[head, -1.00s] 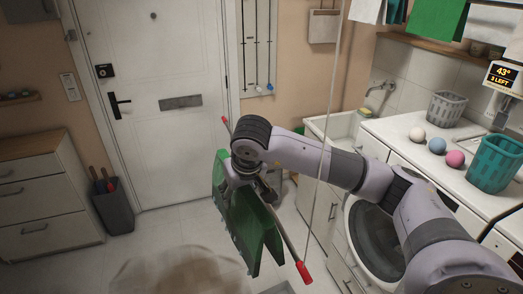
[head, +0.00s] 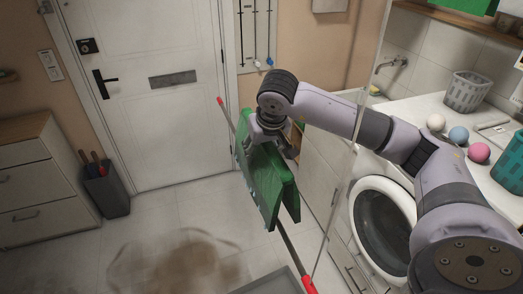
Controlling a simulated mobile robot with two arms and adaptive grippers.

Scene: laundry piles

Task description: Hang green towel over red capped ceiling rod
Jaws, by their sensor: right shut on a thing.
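The green towel (head: 262,185) hangs folded below my right gripper (head: 268,138), in the middle of the head view. A thin rod with red caps (head: 309,285) runs diagonally past the towel, one red end above left of it and the other at the bottom. The towel appears to drape over this rod, but the gripper hides the contact. My right gripper is shut on the towel's upper part; its fingertips are largely hidden by the wrist and cloth. My left gripper is not in view.
A white washing machine (head: 384,228) and counter (head: 413,108) with a grey basket (head: 468,91), a teal basket (head: 512,165) and coloured balls stand at right. A thin pale cord (head: 352,150) hangs near my right arm.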

